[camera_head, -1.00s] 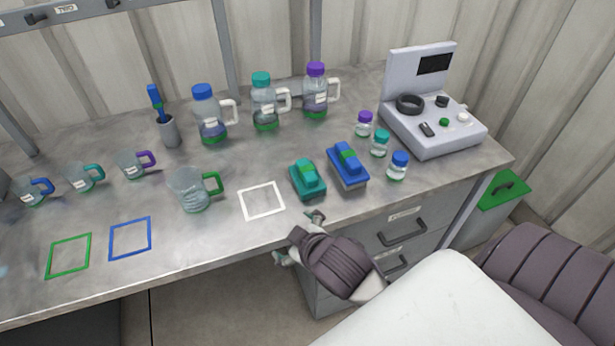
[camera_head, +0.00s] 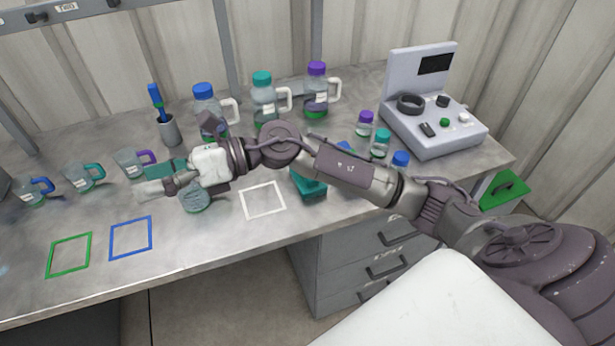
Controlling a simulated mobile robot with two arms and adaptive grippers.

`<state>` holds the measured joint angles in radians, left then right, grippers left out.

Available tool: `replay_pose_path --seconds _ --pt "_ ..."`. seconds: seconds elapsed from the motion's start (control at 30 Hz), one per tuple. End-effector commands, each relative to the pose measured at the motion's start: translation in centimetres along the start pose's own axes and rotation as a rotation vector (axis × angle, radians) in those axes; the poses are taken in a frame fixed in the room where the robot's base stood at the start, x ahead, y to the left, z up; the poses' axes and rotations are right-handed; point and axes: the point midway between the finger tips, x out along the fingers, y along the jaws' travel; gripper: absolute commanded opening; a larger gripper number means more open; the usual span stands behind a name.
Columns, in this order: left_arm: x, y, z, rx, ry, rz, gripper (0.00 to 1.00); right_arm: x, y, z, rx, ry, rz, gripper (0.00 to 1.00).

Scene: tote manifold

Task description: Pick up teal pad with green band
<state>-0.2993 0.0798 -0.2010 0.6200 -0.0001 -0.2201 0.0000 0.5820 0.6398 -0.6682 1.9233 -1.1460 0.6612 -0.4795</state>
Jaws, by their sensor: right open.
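The teal pad (camera_head: 310,187) lies on the bench to the right of the white square outline. My right forearm crosses over it and hides its upper part, including the green band. My right gripper (camera_head: 152,178) is open over the left part of the bench, beside the glass beaker and well to the left of the pad. I see nothing held between its fingers. My left gripper is not in view.
The glass beaker (camera_head: 196,200) is partly hidden by my right gripper. A blue pad (camera_head: 345,147) is mostly hidden behind my arm. Capped bottles (camera_head: 264,100) stand at the back, small vials (camera_head: 380,143) at right. White (camera_head: 262,214), blue (camera_head: 130,254) and green (camera_head: 68,274) outlines are empty.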

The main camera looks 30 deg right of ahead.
Motion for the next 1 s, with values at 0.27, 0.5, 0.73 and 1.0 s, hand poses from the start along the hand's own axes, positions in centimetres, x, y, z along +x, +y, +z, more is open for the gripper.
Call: replay_pose_path --seconds 0.27,0.5,0.73,1.0 --pt "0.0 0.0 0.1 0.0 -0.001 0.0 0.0 -13.5 -9.3 -4.0 -0.443 0.94 -0.208 1.0" --pt "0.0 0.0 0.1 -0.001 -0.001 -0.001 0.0 -27.7 -11.4 -0.5 -0.411 1.443 -0.396 1.0" --pt "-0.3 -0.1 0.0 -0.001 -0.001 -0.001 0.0 -30.8 -11.6 -0.7 -0.368 1.544 -0.43 1.0" --pt "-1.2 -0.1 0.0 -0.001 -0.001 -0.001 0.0 -30.7 -14.1 -5.3 -0.369 1.541 -0.426 1.0"
